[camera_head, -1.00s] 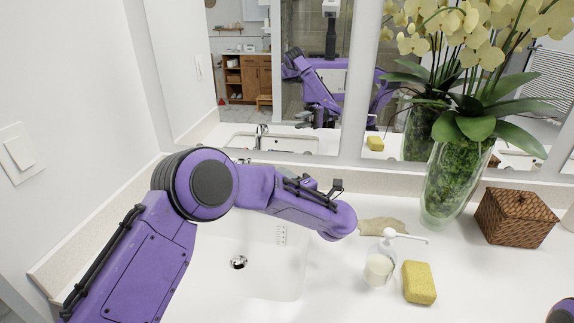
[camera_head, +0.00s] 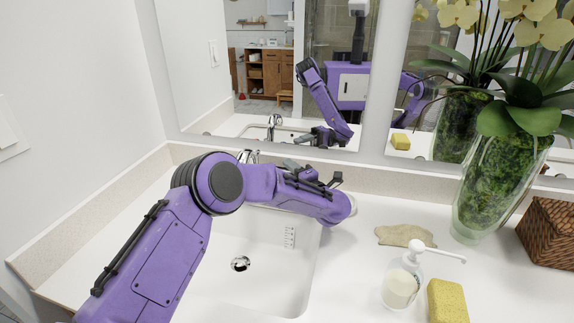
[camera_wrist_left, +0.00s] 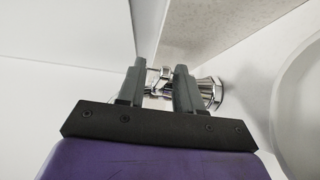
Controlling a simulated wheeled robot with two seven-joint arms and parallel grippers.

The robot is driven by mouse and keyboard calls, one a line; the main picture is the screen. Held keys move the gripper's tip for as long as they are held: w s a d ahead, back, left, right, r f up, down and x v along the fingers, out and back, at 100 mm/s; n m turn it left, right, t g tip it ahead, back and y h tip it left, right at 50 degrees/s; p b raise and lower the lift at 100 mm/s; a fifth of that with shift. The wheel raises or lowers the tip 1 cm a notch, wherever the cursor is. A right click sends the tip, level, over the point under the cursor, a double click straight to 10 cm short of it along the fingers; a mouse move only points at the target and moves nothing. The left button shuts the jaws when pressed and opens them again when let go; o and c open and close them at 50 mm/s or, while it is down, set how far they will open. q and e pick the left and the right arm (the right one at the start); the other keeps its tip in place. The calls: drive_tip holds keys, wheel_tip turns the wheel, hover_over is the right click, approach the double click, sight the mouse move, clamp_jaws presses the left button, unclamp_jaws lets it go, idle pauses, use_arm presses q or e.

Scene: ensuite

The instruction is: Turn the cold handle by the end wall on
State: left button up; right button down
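My left gripper (camera_wrist_left: 160,67) is open in the left wrist view, its two dark fingers apart. A chrome tap part (camera_wrist_left: 160,82) shows between and behind the fingers, probably a handle; whether they touch it I cannot tell. A faceted chrome base (camera_wrist_left: 211,93) stands just right of the right finger. In the head view, a bit of the chrome tap (camera_head: 247,156) shows behind my left arm at the sink's back edge; the arm hides most of the tap and gripper. My right gripper is out of view.
The white sink basin (camera_head: 262,265) lies under my left arm. A soap dispenser (camera_head: 402,284), yellow sponge (camera_head: 447,302), beige stone-like piece (camera_head: 405,235) and glass orchid vase (camera_head: 492,200) stand to the right. The end wall (camera_head: 75,80) is at left; the mirror (camera_head: 290,60) is behind.

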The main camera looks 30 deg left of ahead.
use_arm(q)
drive_tip(key=shift+x, duration=1.15)
drive_tip(key=shift+w, duration=0.15)
clamp_jaws()
drive_tip(key=shift+d, duration=0.1)
